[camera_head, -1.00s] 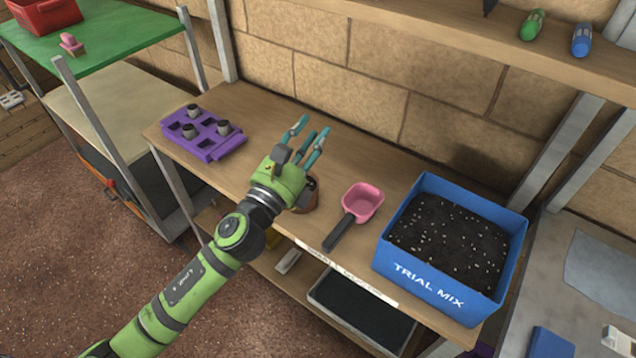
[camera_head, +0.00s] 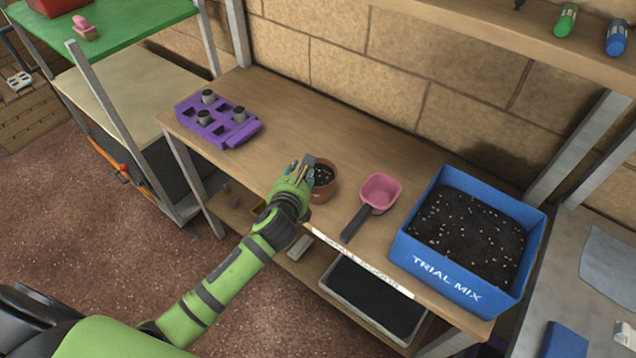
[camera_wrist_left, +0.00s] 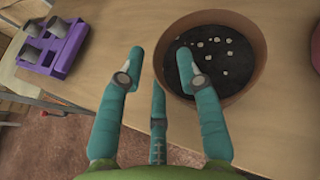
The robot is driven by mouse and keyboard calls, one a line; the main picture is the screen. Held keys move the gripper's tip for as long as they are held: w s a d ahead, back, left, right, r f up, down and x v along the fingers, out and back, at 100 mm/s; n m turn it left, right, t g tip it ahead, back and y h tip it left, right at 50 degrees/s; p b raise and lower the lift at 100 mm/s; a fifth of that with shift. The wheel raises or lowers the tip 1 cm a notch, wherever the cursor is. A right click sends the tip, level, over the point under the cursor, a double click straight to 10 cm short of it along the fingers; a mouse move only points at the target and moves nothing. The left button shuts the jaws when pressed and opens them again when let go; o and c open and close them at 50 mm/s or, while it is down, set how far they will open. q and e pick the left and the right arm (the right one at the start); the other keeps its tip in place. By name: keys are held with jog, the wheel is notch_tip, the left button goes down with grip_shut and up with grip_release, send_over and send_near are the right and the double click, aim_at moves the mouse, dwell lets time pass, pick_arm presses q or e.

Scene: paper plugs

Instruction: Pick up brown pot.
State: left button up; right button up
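The brown pot (camera_head: 322,187), filled with dark soil and pale specks, stands upright on the wooden bench near its front edge. My left gripper (camera_head: 303,172) is at the pot's left side, with green palm and teal fingers. In the left wrist view, the pot (camera_wrist_left: 258,75) is at the upper right. The left gripper's teal fingers (camera_wrist_left: 160,80) are spread open there. One finger overlaps the pot's near left rim and the others are to its left. I cannot tell whether any finger touches it. My right gripper is not in view.
A pink scoop (camera_head: 380,190) with a dark handle lies right of the pot. A blue bin of soil (camera_head: 450,275) stands further right. A purple tray (camera_head: 242,133) with small grey plugs sits at the bench's left end. The bench between tray and pot is clear.

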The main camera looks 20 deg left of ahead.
pick_arm(q)
jog(key=shift+w+f, duration=0.1)
jog(key=shift+w, duration=0.2)
jog(key=shift+s, duration=0.1)
grip_shut()
